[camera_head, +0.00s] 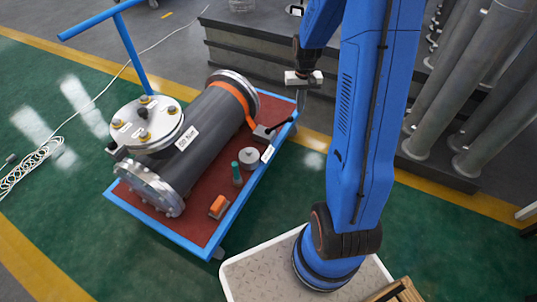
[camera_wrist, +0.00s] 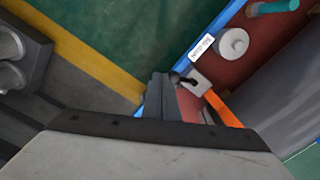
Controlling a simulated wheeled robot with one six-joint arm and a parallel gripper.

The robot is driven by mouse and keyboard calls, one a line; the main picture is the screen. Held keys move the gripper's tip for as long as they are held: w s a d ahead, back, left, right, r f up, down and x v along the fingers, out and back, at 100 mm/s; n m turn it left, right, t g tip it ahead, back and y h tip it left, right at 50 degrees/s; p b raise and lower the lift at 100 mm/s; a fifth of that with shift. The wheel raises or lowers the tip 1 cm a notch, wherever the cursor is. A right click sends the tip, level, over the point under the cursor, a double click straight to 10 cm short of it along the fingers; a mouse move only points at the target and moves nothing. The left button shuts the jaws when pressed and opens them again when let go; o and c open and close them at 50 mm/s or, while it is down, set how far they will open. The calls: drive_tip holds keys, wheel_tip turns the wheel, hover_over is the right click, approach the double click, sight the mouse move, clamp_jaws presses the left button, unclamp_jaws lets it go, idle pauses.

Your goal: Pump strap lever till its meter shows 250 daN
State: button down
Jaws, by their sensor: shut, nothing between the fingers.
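A dark grey flanged shell (camera_head: 200,130) lies on a blue-framed cart with a red top (camera_head: 205,225). An orange strap (camera_head: 235,97) goes around its far end and also shows in the wrist view (camera_wrist: 222,110). At the strap's lower end is a ratchet (camera_head: 263,133) with a black lever (camera_head: 279,126) that slants up to the right. A small white label or display (camera_head: 267,153) sits beside it; its text is too small to read. My gripper (camera_head: 303,80) is shut and empty above the cart's right edge. In the wrist view its fingers (camera_wrist: 161,97) appear close to the lever's dark end (camera_wrist: 177,79); contact cannot be told.
Dark steps (camera_head: 240,50) lie behind, and grey pipes (camera_head: 470,80) stand at right. Green floor lies left of the cart.

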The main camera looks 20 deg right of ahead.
drive_tip(key=shift+f, duration=0.1)
drive_tip(key=shift+w+a+f, duration=0.35)
drive_tip(key=shift+w+f, duration=0.15)
drive_tip(key=shift+f, duration=0.25)
drive_tip(key=shift+w+a+f, duration=0.35)
drive_tip(key=shift+w+f, duration=0.1)
drive_tip(key=shift+f, duration=0.3)
drive_tip(key=shift+f, duration=0.1)
drive_tip(key=shift+s+d+f, duration=0.65)
drive_tip(key=shift+s+f, duration=0.25)
drive_tip(key=shift+f, duration=3.45)
wheel_tip(320, 180, up, 12)
